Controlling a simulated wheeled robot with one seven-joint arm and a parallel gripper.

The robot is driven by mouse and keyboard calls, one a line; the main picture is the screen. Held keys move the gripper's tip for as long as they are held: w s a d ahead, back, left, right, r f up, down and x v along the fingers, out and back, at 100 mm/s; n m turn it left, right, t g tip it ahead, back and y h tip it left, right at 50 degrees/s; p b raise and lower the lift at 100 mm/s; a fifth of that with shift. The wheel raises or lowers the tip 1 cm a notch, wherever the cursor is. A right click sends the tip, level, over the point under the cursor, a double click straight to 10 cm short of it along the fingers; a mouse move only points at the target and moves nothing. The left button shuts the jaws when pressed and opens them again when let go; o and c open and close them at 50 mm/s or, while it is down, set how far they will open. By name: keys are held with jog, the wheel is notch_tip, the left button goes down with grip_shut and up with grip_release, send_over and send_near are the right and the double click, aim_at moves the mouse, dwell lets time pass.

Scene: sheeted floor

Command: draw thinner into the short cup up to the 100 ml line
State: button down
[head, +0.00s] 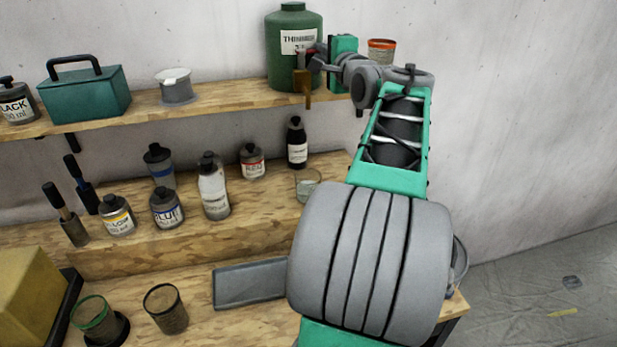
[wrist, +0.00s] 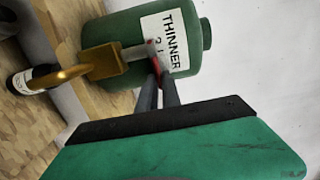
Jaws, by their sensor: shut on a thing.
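The green thinner canister (head: 293,22) stands on the upper shelf, its label facing out; it also fills the top of the wrist view (wrist: 110,40). A brass tap (head: 302,88) hangs from its front, its spout past the shelf edge; it also shows in the wrist view (wrist: 88,66). My gripper (head: 316,60) is shut on the tap's red handle (wrist: 154,47), which the fingers partly hide. A short clear cup (head: 308,187) stands on the middle shelf, below the spout. I cannot read its marks or level, or see any stream.
A dark bottle (head: 297,145) and several paint bottles stand beside the cup. A teal toolbox (head: 85,95) and an orange-rimmed tin (head: 381,51) are on the upper shelf. Two mesh-like cups (head: 166,310) and a grey tray (head: 249,284) are on the bench below. My arm hides the right side.

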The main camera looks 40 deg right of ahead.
jog(key=shift+a+r+m+g+h+b, duration=0.25)
jog(key=shift+a+m+h+b, duration=0.25)
jog(key=shift+h, duration=0.3)
jog(key=shift+d, duration=0.1)
jog(key=c, duration=1.7)
grip_release()
jog(key=shift+s+a+f, duration=0.1)
jog(key=shift+a, duration=0.1)
jog(key=shift+o, duration=1.2)
jog(key=shift+d+f, duration=0.1)
jog(key=shift+d, duration=0.15)
jog(key=b+v, duration=0.2)
jog(key=v, duration=0.6)
